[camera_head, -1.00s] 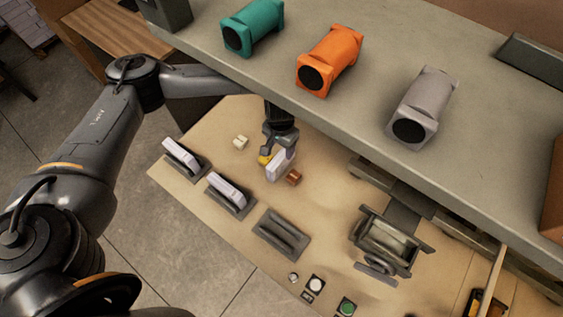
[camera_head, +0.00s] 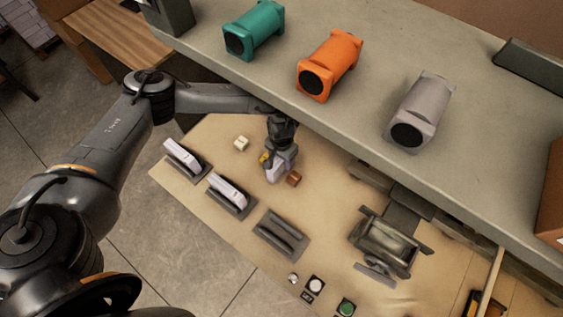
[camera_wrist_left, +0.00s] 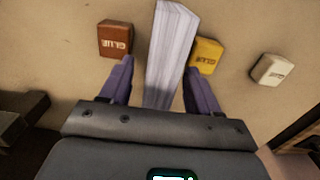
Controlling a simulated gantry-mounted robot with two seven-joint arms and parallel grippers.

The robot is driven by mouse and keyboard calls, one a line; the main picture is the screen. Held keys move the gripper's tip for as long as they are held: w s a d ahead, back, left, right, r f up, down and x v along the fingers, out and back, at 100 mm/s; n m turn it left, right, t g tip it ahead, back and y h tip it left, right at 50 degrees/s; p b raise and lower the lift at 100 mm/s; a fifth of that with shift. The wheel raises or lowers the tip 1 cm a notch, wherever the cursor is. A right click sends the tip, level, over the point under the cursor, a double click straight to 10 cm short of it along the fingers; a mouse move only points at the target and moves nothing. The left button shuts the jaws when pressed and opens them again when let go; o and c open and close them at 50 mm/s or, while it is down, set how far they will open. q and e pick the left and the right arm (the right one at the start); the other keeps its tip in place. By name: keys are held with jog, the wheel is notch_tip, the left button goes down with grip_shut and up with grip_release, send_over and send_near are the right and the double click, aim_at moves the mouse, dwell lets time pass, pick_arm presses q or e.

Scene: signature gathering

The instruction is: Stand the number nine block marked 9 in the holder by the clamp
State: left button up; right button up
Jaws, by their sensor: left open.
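A pale lilac-white block (camera_head: 275,174) stands upright on the tan work surface; its number cannot be read. My left gripper (camera_head: 280,159) is right over it. In the left wrist view the block (camera_wrist_left: 172,45) rises between the two open fingers (camera_wrist_left: 165,78), with a gap on the left side. An empty dark grey slotted holder (camera_head: 267,240) lies left of the grey clamp (camera_head: 385,248). Two other holders (camera_head: 196,176) (camera_head: 240,213), farther left, each carry a white block (camera_head: 181,155) (camera_head: 227,190). My right gripper is not in view.
Brown (camera_wrist_left: 114,39), yellow (camera_wrist_left: 207,55) and white (camera_wrist_left: 271,69) glue blocks lie near the standing block. A raised grey shelf (camera_head: 370,45) with teal, orange and grey parts overhangs the back. Buttons (camera_head: 315,285) sit at the front edge.

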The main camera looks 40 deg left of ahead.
pick_arm(q)
jog(key=shift+c, duration=0.2)
grip_shut()
jog(key=shift+r, duration=0.1)
